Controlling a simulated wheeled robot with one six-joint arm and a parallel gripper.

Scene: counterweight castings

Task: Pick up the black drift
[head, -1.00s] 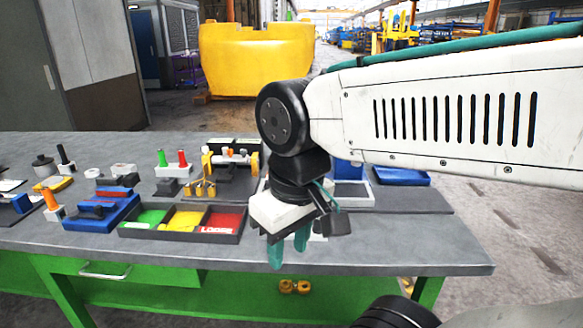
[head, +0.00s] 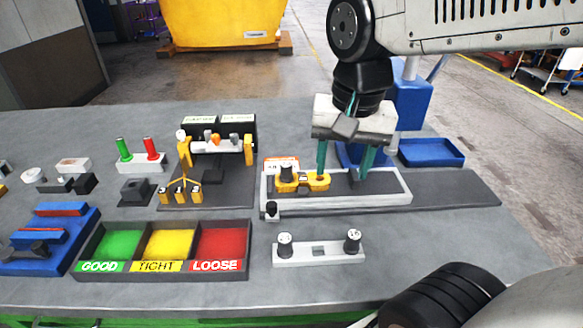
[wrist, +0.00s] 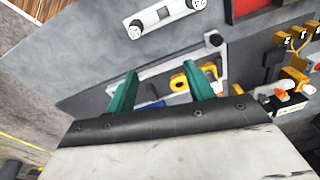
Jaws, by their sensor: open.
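I cannot tell for certain which thing is the black drift. A small upright black peg (head: 271,210) stands at the front left corner of a white-framed fixture (head: 385,200); a dark peg also shows in the wrist view (wrist: 214,40). My gripper (head: 342,172) points down over the fixture, with its two teal fingers apart and nothing seen between them. It is right of the black peg and beside a yellow link (head: 302,181). In the wrist view my gripper (wrist: 159,70) is open, and the yellow link (wrist: 179,82) lies close to one finger.
A white block with two knobs (head: 318,253) lies in front of the fixture. The GOOD, TIGHT and LOOSE tray (head: 165,276) is left of it. A yellow-handled stand (head: 215,150) is behind. A blue tray (head: 432,152) sits at the right. The front right bench is clear.

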